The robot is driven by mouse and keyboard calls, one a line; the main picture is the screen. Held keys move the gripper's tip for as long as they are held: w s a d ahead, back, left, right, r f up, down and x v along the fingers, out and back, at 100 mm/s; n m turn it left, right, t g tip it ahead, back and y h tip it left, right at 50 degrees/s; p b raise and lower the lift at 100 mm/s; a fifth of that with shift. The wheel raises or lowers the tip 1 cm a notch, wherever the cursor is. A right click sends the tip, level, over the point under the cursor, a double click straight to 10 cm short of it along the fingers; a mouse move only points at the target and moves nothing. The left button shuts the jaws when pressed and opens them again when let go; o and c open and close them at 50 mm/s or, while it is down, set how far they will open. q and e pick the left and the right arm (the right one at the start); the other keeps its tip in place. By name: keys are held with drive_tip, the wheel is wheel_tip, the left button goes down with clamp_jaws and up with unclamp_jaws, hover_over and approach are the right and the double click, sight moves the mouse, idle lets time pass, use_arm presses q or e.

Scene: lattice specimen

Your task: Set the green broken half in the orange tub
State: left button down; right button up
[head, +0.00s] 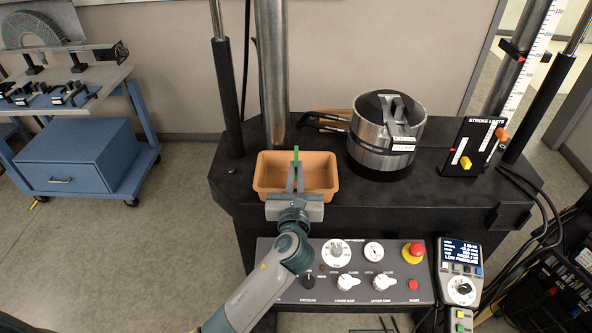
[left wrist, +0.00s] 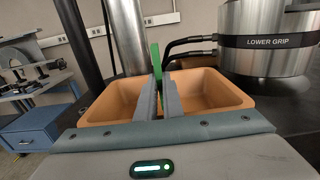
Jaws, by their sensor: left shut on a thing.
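The orange tub (head: 321,171) stands on the black machine table, left of the metal lower grip. It also shows in the left wrist view (left wrist: 218,88). My left gripper (head: 295,170) reaches over the tub's near rim. It is shut on the green broken half (head: 296,154), a narrow green strip that sticks up past the fingertips. In the left wrist view the green half (left wrist: 156,60) stands upright between the fingers, over the tub. I cannot tell whether its lower end touches the tub floor. My right gripper is not in view.
A steel column (head: 271,75) rises just behind. The control panel (head: 345,285) lies in front. A stroke limits plate (head: 473,147) stands at the right.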

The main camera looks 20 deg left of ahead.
use_arm(q)
drive_tip(key=shift+f, duration=0.25)
drive_tip(key=c, duration=1.9)
unclamp_jaws()
drive_tip(key=shift+s+f, duration=0.1)
drive_tip(key=shift+r, duration=0.6)
drive_tip(key=b+v, duration=0.2)
drive_tip(key=v, duration=0.9)
drive_tip(key=shift+s+d+r, duration=0.2)
drive_tip(key=shift+s, duration=0.15)
